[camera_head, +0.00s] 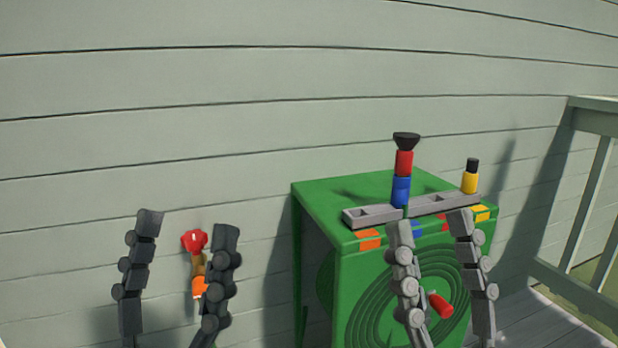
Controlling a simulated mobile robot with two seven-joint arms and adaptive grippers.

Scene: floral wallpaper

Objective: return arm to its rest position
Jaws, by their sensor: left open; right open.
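My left gripper (189,222) is at the lower left, in front of the pale wall. Its two dark jointed fingers point up and stand wide apart. A red-topped piece with yellow and orange parts (195,242) shows between them; I cannot tell whether it is part of my gripper. My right gripper (430,224) is in front of the green box, its two grey fingers up and apart, tips overlapping the box's top front edge in the picture. A red cylinder (440,304) shows between these fingers; I cannot tell what it belongs to. Both palms are out of frame.
The green box (325,197) carries a grey tray (372,216). A blue, red and black stack (402,190) and a yellow piece with a black top (470,182) stand at the tray. Orange and other coloured pieces (369,239) lie along the front edge. A railing (590,190) is at right.

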